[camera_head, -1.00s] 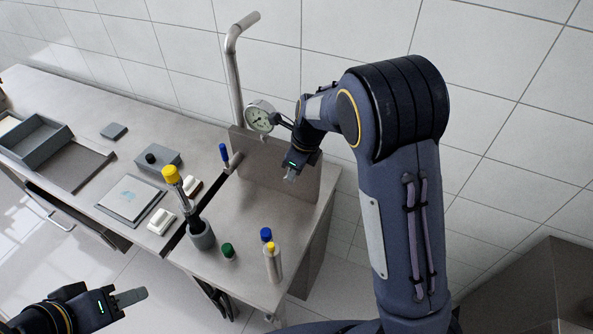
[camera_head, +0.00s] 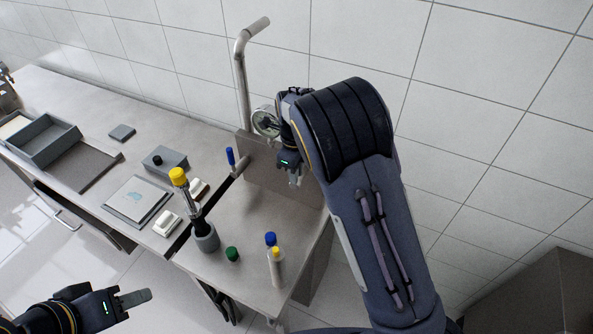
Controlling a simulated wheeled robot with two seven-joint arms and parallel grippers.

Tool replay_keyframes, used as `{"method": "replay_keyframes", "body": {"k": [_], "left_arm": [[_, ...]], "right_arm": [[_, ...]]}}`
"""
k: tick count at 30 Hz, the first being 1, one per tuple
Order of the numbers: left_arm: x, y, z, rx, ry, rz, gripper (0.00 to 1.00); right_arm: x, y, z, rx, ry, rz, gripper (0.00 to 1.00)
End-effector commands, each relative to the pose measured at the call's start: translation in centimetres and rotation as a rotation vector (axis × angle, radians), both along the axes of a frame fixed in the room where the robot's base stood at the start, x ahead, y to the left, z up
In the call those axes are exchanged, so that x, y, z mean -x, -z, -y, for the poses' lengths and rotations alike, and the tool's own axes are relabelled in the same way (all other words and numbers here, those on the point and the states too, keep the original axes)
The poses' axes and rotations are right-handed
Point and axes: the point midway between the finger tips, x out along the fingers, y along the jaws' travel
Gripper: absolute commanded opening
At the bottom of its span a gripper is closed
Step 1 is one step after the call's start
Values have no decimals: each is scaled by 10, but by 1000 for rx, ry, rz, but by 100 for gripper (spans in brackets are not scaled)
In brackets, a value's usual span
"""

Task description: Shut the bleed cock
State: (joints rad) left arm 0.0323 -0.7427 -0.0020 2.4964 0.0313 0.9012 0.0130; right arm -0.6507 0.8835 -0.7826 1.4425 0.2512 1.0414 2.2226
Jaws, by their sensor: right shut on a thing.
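A small cock with a blue handle (camera_head: 230,157) stands upright on a short horizontal pipe, at the left edge of the upright metal plate (camera_head: 262,168). I take it for the bleed cock. My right gripper (camera_head: 294,179) is in front of the plate, to the right of the blue handle and clearly apart from it. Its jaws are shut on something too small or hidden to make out. A round dial gauge (camera_head: 265,121) is just above, partly covered by my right wrist. My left gripper (camera_head: 134,298) is low at left, away from the bench; its fingers show edge-on.
On the bench (camera_head: 232,208) stand a yellow-capped tool in a grey cup (camera_head: 205,238), a green-capped item (camera_head: 232,254) and blue- and yellow-topped bottles (camera_head: 276,265). A bent pipe (camera_head: 242,80) rises behind. A grey tray (camera_head: 45,140) lies far left.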

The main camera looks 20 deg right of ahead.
Motion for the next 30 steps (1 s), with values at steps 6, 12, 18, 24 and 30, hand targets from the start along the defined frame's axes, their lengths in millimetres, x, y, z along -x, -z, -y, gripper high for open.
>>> {"method": "replay_keyframes", "body": {"k": [6, 12, 18, 24, 30], "left_arm": [[0, 0, 0, 0, 0, 0, 40], [0, 0, 0, 0, 0, 0, 40], [0, 3, 0, 0, 0, 0, 40], [0, 10, 0, 0, 0, 0, 40], [0, 13, 0, 0, 0, 0, 40]], "right_arm": [[0, 1, 0, 1, -1, -1, 40], [0, 1, 0, 0, -1, -1, 40], [-1, -11, -1, -2, -2, 3, 40], [-1, -45, -1, -1, -3, 5, 40], [-1, -71, -1, 0, -2, 3, 40]]}}
